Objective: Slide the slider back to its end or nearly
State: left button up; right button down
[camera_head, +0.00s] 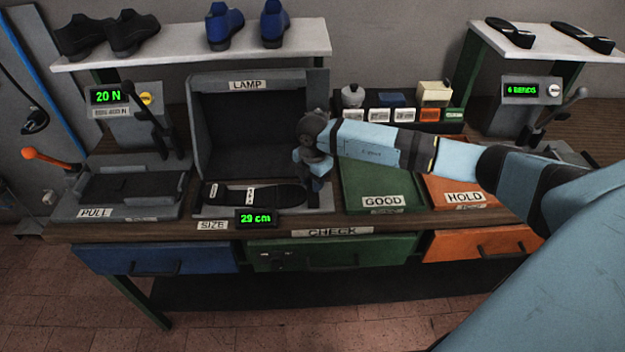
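The size gauge lies in front of the lamp box (252,125), with a SIZE label (212,225) and a display (256,218) reading 29 cm. A dark, sole-shaped piece (280,194) with small white tags lies flat on it. My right gripper (318,190) points down at the right end of this piece, by the lamp box's right wall. Its fingers are small and dark here, and I cannot tell whether they are open or shut. I cannot make out the slider clearly; the gripper may hide it. My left gripper is not in view.
The green GOOD tray (372,185) and orange HOLD tray (455,185) are to the right, partly under my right arm. The PULL device (130,190) stands left, with a 20 N display (106,97). Shoes stand on a shelf (185,45) behind.

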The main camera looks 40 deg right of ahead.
jog(key=shift+s+d, duration=0.35)
jog(key=shift+d, duration=0.25)
jog(key=shift+s+d, duration=0.35)
jog(key=shift+d, duration=0.25)
jog(key=c, duration=1)
grip_release()
jog(key=shift+c, duration=0.2)
jog(key=shift+o, duration=1.1)
jog(key=shift+s+d, duration=0.1)
jog(key=shift+s, duration=0.05)
